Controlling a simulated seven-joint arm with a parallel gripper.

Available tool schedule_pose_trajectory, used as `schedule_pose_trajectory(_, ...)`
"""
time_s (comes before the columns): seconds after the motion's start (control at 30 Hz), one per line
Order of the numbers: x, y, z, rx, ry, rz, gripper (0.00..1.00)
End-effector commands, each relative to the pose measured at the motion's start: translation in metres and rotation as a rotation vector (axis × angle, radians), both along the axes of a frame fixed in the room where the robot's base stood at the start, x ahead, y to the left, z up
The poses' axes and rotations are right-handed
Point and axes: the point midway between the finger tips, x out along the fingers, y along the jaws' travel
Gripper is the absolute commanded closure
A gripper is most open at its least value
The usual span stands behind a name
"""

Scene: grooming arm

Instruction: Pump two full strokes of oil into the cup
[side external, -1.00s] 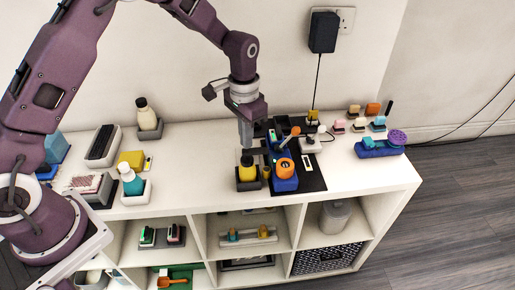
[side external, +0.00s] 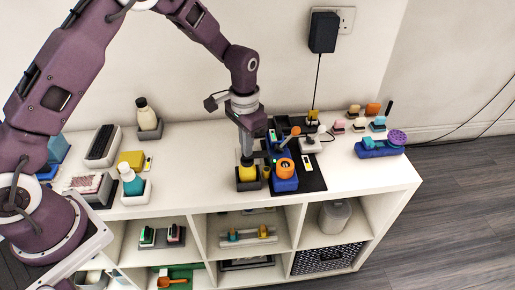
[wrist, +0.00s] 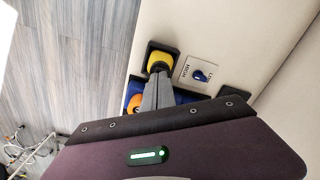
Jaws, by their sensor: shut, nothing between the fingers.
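The oil bottle (side external: 246,174) is yellow and stands upright in a dark square holder; a dark spout sticks out to its right. Its yellow top also shows in the wrist view (wrist: 161,60). My gripper (side external: 247,155) is shut and empty, pointing down right over the bottle's pump head, which it hides. In the wrist view my gripper's fingertips (wrist: 159,76) overlap the near edge of the yellow bottle; I cannot tell how hard they press. A small ochre cup (side external: 265,172) appears just right of the bottle, below the spout; its inside is too small to read.
A blue holder with an orange ring (side external: 285,168) stands close on the right, on a black mat (side external: 311,178). A switch plate (wrist: 200,75) lies beside the bottle. White shelf top between is clear.

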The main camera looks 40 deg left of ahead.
Motion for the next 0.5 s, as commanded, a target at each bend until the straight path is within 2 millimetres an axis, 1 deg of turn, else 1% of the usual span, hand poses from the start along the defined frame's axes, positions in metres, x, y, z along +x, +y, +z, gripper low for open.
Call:
schedule_pose_trajectory(0.27, 0.0, 0.0, 0.002, 0.0, 0.0, 0.0, 1.0)
schedule_pose_trajectory(0.5, 0.001, 0.0, 0.02, 0.0, -0.002, 0.0, 1.0)
